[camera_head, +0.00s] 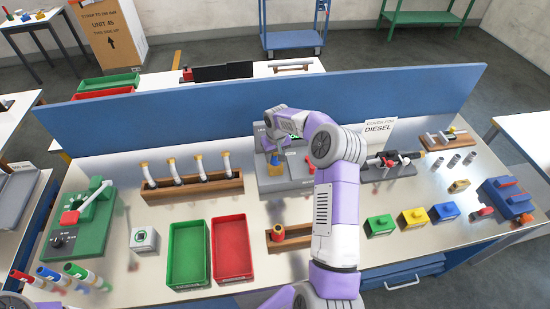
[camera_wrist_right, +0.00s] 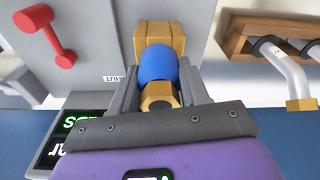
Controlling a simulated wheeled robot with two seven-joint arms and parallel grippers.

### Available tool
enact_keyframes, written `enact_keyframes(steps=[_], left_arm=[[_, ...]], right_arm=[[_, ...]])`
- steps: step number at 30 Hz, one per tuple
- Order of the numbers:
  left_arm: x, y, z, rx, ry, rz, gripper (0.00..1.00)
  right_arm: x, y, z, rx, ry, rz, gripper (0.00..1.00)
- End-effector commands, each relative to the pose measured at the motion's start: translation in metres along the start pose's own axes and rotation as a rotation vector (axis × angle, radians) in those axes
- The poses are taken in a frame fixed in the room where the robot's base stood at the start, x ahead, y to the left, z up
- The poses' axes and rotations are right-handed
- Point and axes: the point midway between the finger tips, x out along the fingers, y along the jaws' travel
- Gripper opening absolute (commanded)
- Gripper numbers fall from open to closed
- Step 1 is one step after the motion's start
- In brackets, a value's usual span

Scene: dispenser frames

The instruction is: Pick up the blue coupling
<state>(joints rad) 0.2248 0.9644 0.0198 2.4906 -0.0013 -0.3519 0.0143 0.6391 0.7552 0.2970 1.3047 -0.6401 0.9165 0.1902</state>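The blue coupling (camera_wrist_right: 158,64) has a rounded blue body with a brass hex end (camera_wrist_right: 158,97) towards my wrist camera. A brass block (camera_wrist_right: 160,40) stands right behind it on the grey dispenser panel. My right gripper (camera_wrist_right: 158,80) has a finger close against each side of the coupling, with no clear gap, and looks shut on it. In the head view, my right gripper (camera_head: 275,146) reaches over the grey dispenser (camera_head: 298,170), and the coupling is small and partly hidden there. My left gripper is out of view.
A wooden rack with bent pipes (camera_head: 192,188) stands left of the dispenser. Green (camera_head: 188,252) and red (camera_head: 232,248) trays lie in front of it. A wooden holder with a red-topped part (camera_head: 278,234) is beside my forearm. A blue panel (camera_head: 180,118) closes the back.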

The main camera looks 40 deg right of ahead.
Motion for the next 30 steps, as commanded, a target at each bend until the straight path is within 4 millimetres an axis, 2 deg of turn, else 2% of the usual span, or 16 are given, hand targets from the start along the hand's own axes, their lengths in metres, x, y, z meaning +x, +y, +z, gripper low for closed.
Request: enact_keyframes(steps=[1,6,8,14,17,27,30], left_arm=[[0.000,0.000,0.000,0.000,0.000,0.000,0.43],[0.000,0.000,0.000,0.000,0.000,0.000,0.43],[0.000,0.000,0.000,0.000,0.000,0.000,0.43],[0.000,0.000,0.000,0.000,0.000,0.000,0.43],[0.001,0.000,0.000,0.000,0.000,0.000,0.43],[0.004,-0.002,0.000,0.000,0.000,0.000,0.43],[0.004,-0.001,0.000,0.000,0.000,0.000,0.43]], right_arm=[[0.000,0.000,0.000,0.000,0.001,0.000,0.31],[0.000,0.000,0.000,0.000,0.001,0.000,0.05],[-0.001,0.000,-0.001,0.000,0.002,0.000,0.00],[-0.003,0.000,-0.001,0.000,0.003,0.001,0.00],[-0.012,0.001,-0.003,-0.001,0.006,0.002,0.00],[-0.078,0.000,-0.011,0.000,0.007,0.001,0.00],[-0.091,0.000,-0.012,0.000,0.005,0.001,0.00]])
